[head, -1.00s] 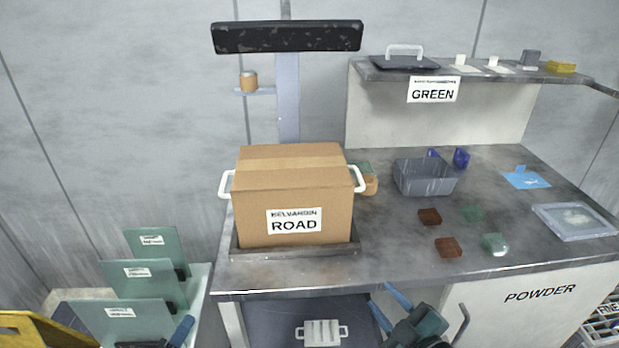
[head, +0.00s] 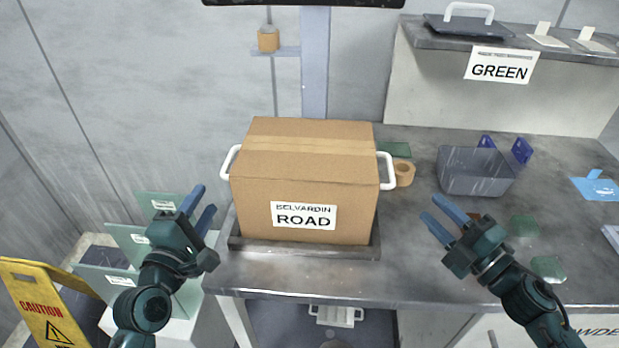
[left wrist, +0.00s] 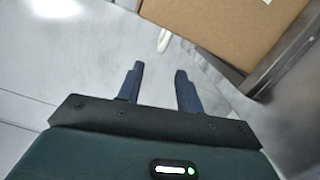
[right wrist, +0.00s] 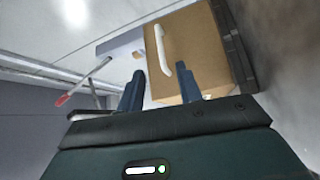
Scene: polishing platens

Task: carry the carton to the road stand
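The brown carton (head: 270,200), labelled ROAD with smaller print above, sits upright in a dark shallow tray (head: 300,250) on the metal bench. It has a white handle on its left side (head: 229,162) and another on its right (head: 386,171). My left gripper (head: 202,203) is open and empty, left of the carton and apart from it. My right gripper (head: 438,218) is open and empty, over the bench to the right of the carton. The carton also shows in the left wrist view (left wrist: 225,25) and in the right wrist view (right wrist: 205,50). I cannot make out a road stand.
A grey bin (head: 475,172), a tape roll (head: 403,173) and green pieces lie on the bench at right. A shelf marked GREEN (head: 500,65) stands behind. Green panels (head: 130,240) and a yellow caution sign (head: 45,305) are at lower left.

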